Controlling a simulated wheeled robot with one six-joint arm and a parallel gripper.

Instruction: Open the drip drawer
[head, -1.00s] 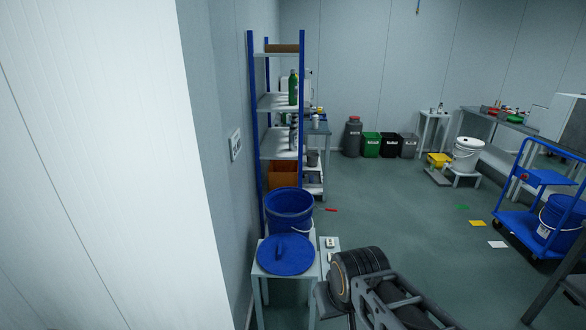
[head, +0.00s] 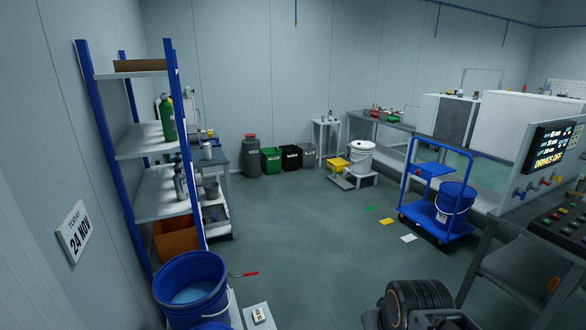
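I cannot make out a drip drawer in this view. A machine with a control screen (head: 556,146) reading "DRIVES OFF" stands at the right edge, with several coloured valve knobs below the screen. A sloped button console (head: 560,228) is in front of it at the lower right. Part of my arm shows at the bottom right of centre, but my gripper is out of the picture.
A blue-framed shelf (head: 150,145) stands at the left, with a blue bucket (head: 192,287) near its foot. A blue cart (head: 428,205) carries a blue bucket (head: 455,202). Coloured cards (head: 387,222) lie on the floor. The middle floor (head: 300,240) is clear.

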